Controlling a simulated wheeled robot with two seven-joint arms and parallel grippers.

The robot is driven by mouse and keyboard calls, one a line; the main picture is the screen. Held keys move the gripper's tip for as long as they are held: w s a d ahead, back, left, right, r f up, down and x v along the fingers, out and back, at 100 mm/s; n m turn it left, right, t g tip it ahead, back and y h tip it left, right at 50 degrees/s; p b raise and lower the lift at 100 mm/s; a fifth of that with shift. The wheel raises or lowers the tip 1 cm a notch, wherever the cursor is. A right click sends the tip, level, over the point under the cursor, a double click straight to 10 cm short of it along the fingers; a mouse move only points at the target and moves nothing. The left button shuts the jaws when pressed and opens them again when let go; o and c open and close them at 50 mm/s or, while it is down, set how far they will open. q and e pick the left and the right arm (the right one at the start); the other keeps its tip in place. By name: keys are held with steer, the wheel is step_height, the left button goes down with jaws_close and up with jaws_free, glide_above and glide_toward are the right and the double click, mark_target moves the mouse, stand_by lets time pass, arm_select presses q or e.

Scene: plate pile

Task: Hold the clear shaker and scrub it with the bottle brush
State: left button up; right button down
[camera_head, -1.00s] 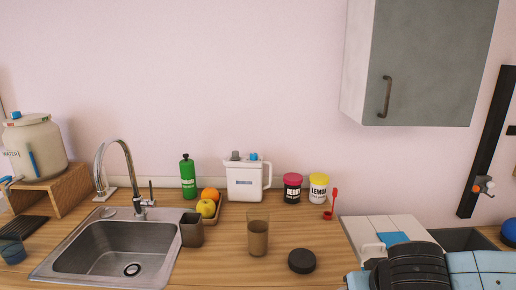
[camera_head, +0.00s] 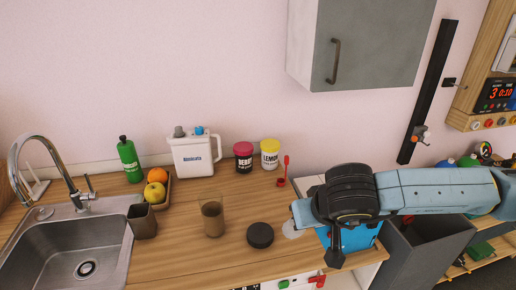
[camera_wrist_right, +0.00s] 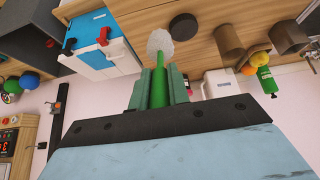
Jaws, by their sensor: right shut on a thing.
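The clear shaker (camera_head: 212,218) is a see-through cup, brownish in its lower part, standing upright on the wooden counter. It also shows in the wrist view (camera_wrist_right: 229,40). A round black lid (camera_head: 260,235) lies on the counter to its right. My right gripper (camera_wrist_right: 160,90) is shut on the green handle of the bottle brush (camera_wrist_right: 160,45), whose white bristle head points away from the jaws. In the head view only the brush's pale head (camera_head: 292,229) shows beside my right arm, right of the lid and apart from the shaker. My left gripper is out of view.
The sink (camera_head: 75,255) is at the left. A brown square cup (camera_head: 142,221), a fruit tray (camera_head: 167,190), a white pitcher (camera_head: 193,155), two jars (camera_head: 243,157) and a red scoop (camera_head: 284,170) stand around the back. The counter in front of the shaker is clear.

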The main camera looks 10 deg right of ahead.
steer(key=shift+w+a+r, duration=0.1)
steer(key=shift+w, duration=0.1)
steer(key=w+a+r, duration=0.6)
steer(key=w+a, duration=0.2)
steer(key=w, duration=0.2)
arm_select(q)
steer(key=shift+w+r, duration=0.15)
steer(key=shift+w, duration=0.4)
arm_select(e)
steer(key=w+a+r, duration=0.2)
steer(key=a+r, duration=0.6)
steer(key=a, duration=0.4)
steer(key=shift+w+r, duration=0.15)
steer(key=shift+w, duration=0.15)
arm_select(q)
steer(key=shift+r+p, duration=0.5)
steer(key=shift+p, duration=0.1)
arm_select(e)
steer(key=s+d+r, duration=0.3)
steer(key=d+r, duration=0.2)
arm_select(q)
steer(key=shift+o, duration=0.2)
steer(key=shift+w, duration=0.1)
arm_select(e)
steer(key=shift+s, duration=0.1)
